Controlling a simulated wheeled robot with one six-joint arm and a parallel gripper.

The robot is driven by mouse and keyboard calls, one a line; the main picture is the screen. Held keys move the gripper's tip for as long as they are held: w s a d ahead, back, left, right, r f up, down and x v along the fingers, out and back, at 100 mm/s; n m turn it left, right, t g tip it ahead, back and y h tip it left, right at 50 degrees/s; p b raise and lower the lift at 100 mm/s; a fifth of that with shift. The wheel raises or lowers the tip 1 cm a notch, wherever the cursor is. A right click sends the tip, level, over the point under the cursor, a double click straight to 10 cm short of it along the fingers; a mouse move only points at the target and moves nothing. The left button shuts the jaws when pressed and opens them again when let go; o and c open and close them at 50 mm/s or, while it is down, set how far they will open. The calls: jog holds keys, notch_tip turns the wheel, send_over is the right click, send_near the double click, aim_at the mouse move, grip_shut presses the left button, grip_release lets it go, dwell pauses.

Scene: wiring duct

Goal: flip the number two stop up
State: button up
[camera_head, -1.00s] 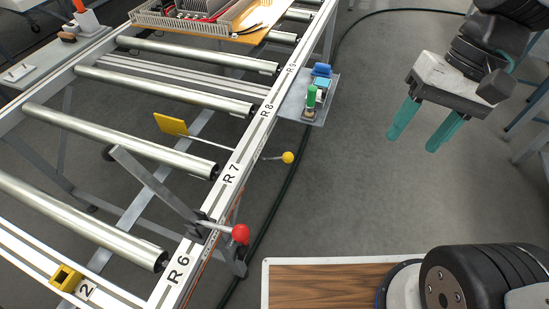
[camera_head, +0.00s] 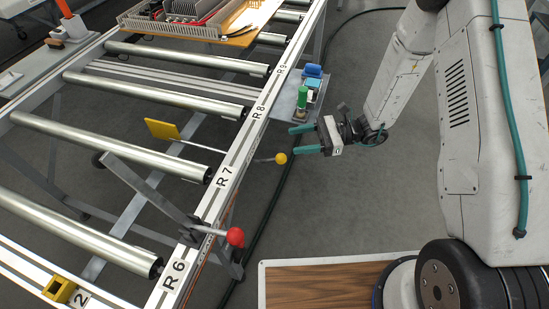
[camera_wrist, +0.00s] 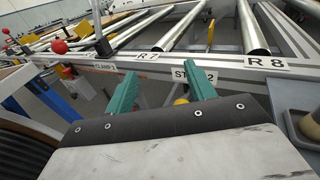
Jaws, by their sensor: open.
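The number two stop has a yellow plate (camera_head: 163,130) between the rollers, on a rod through the rail to a yellow ball knob (camera_head: 280,158). The plate (camera_wrist: 210,33) also shows in the wrist view. There the knob (camera_wrist: 181,101) is partly hidden behind my wrist body, below a partly covered "ST… 2" label (camera_wrist: 180,74). My gripper (camera_head: 294,140) is open, its teal fingers pointing left toward the rail. In the head view it appears just above and right of the knob, holding nothing. Whether a finger touches the knob cannot be told.
A red ball lever (camera_head: 235,237) sticks out of the rail near R6. A side panel (camera_head: 287,118) with green and blue controls is just above my fingers. A wood-topped surface (camera_head: 330,285) lies below. Floor shows between rail and arm.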

aim_at(274, 159)
notch_tip(274, 159, down, 11)
jog(key=w+m+t, duration=0.1)
jog(key=m+t, duration=0.3)
jog(key=m, duration=0.1)
jog(key=shift+m+t+y, duration=0.3)
jog(key=a, duration=0.5)
jog(key=w+a, duration=0.1)
jog(key=a, duration=0.1)
jog(key=shift+a+f, duration=0.1)
jog(key=shift+a, duration=0.15)
jog(key=shift+w, duration=0.1)
